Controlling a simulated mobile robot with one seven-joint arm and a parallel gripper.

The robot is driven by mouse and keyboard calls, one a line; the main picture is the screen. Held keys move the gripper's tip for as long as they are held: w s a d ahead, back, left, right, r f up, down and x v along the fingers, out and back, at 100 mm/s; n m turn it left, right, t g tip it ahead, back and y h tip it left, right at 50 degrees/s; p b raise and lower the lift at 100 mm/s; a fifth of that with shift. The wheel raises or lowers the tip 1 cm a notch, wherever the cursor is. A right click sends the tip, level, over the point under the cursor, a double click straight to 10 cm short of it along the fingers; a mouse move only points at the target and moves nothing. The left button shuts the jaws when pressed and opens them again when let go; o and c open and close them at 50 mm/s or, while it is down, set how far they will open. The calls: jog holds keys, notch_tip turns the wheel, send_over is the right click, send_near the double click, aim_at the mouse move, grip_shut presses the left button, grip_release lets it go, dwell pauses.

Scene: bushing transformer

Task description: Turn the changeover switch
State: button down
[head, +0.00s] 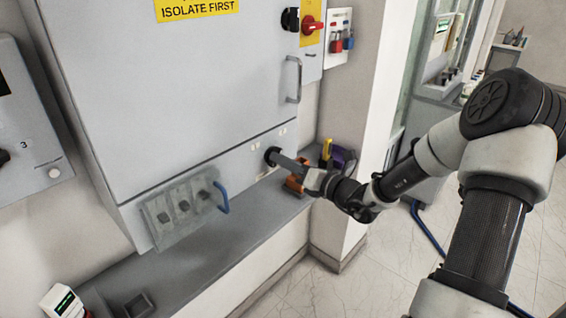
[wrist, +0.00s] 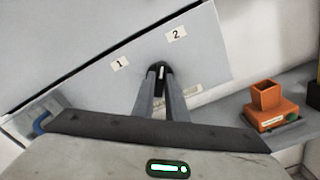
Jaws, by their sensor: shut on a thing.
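The changeover switch, a round black knob (head: 270,153), sits on the lower front strip of the grey cabinet (head: 190,90). In the wrist view the black knob (wrist: 158,68) lies below and between the labels "1" (wrist: 120,64) and "2" (wrist: 176,34). A pale mark on it points roughly up in that view. My gripper (head: 280,160) reaches in from the right, its fingers shut on the knob. In the wrist view the gripper's two grey fingers (wrist: 160,80) stand on either side of the knob's handle, which they partly hide.
A grey ledge (head: 232,226) runs below the cabinet. An orange holder (wrist: 266,106) stands on it, right of my gripper. A panel with a blue handle (head: 223,197) is left of the knob. A red rotary switch (head: 311,25) and a door handle (head: 294,80) are above.

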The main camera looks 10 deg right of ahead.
jog(key=n+b, duration=1.5)
jog(key=b, duration=0.1)
jog(key=shift+f+n+b, duration=0.15)
jog(key=shift+n+b, duration=0.2)
jog(key=shift+n, duration=0.05)
jog(key=c, duration=1.8)
grip_release()
jog(key=shift+s, duration=0.1)
jog(key=shift+o, duration=0.2)
jog(key=p+v, duration=0.1)
jog(key=v, duration=1.6)
jog(key=shift+s, duration=0.15)
jog(key=shift+d, duration=0.1)
